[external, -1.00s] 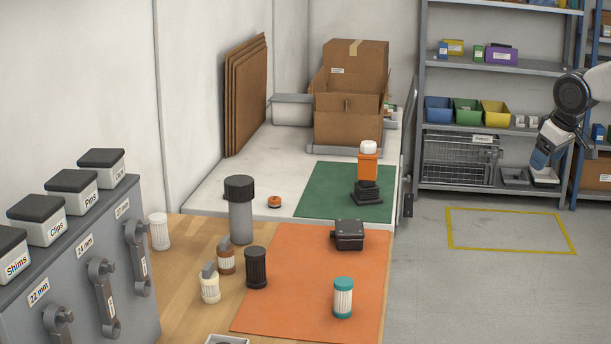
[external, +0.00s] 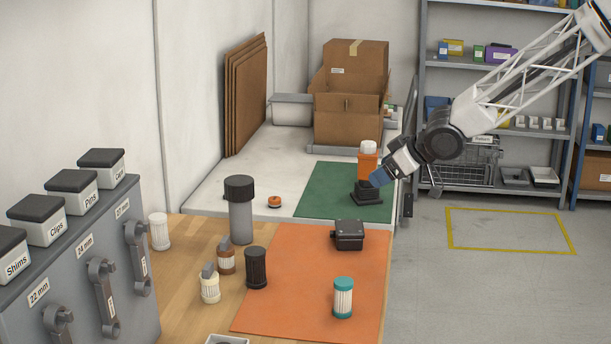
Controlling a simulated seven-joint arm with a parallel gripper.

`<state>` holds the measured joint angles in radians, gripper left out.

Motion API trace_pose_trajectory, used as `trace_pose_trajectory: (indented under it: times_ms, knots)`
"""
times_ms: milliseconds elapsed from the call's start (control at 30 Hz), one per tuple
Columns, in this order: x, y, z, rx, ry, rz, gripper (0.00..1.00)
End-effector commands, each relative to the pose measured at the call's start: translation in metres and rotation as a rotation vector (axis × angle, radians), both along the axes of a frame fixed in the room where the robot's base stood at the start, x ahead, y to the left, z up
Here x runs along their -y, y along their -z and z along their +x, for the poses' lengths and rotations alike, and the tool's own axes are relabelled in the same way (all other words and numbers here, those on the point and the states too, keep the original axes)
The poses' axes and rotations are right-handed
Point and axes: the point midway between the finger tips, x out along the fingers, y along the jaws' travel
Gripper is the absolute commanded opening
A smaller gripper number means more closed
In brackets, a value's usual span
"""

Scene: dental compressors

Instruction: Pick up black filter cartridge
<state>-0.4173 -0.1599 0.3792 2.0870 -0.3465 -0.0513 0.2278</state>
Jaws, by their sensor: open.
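The black filter cartridge (external: 256,268) is a dark ribbed cylinder. It stands upright on the wooden bench at the left edge of the orange mat (external: 310,300). My gripper (external: 374,182) is at the right, in front of the orange device with a white top (external: 368,160) on the green mat (external: 320,190). It is open and holds nothing visible. It is well apart from the black cartridge, up and to its right. I cannot tell whether it touches the orange device.
Near the cartridge stand a brown-and-grey bottle (external: 226,256), a cream bottle (external: 209,284) and a tall grey cylinder with black cap (external: 241,210). A black box (external: 348,235) and a teal-capped filter (external: 343,298) are on the orange mat. A white filter (external: 159,231) stands at left.

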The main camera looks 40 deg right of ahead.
Motion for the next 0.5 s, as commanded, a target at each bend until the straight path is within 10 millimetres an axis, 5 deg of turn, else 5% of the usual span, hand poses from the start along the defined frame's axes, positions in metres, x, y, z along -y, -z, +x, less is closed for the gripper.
trace_pose_trajectory:
  times_ms: [200, 500]
  knots:
    - [-0.088, 0.034, 0.021, 0.073, -0.143, 0.071, 0.77]
    - [-0.201, 0.082, 0.022, 0.146, -0.336, 0.189, 0.77]
